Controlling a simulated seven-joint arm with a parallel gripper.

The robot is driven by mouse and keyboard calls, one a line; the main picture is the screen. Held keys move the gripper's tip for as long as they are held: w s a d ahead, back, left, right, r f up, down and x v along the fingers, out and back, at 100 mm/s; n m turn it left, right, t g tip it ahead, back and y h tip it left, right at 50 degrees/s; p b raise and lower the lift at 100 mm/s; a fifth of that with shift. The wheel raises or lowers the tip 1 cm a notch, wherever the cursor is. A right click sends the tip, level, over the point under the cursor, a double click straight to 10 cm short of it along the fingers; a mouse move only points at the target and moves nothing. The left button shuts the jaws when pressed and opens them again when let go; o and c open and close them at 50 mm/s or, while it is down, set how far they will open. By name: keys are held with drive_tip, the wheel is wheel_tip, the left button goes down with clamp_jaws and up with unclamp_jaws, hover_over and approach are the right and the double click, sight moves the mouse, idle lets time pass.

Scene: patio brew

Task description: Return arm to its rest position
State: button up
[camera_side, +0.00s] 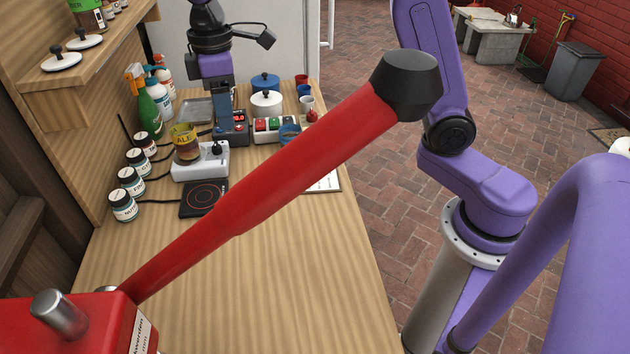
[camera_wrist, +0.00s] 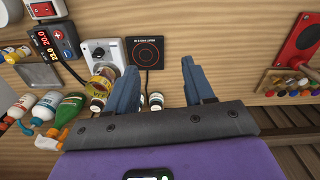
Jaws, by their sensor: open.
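My gripper (camera_side: 222,95) hangs above the far part of the wooden bench in the side view, with its purple body and dark blue fingers pointing down. In the wrist view my gripper (camera_wrist: 160,78) is open, its two blue fingers spread wide with nothing held between them. A glass of brown liquid with a yellow ALE label (camera_side: 185,144) stands on a white device (camera_side: 207,163). In the wrist view the glass (camera_wrist: 98,92) appears just left of the left finger; I cannot tell how far below the finger it is.
A black hot plate (camera_side: 203,198), several labelled jars (camera_side: 123,205) and spray bottles (camera_side: 150,108) line the bench's left side. Pots (camera_side: 266,102) stand behind. A red machine's long lever (camera_side: 280,172) crosses the side view.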

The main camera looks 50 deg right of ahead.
drive_tip(key=s+d+f, duration=0.2)
drive_tip(key=s+d, duration=0.1)
drive_tip(key=s, duration=0.7)
drive_tip(key=s+d+f+n, duration=0.1)
drive_tip(key=s+d, duration=0.3)
drive_tip(key=s, duration=0.6)
drive_tip(key=s+d+f, duration=0.3)
drive_tip(key=s, duration=0.7)
drive_tip(key=shift+d+f+n, duration=0.15)
drive_tip(key=shift+d+n, duration=0.2)
drive_tip(key=shift+n, duration=0.05)
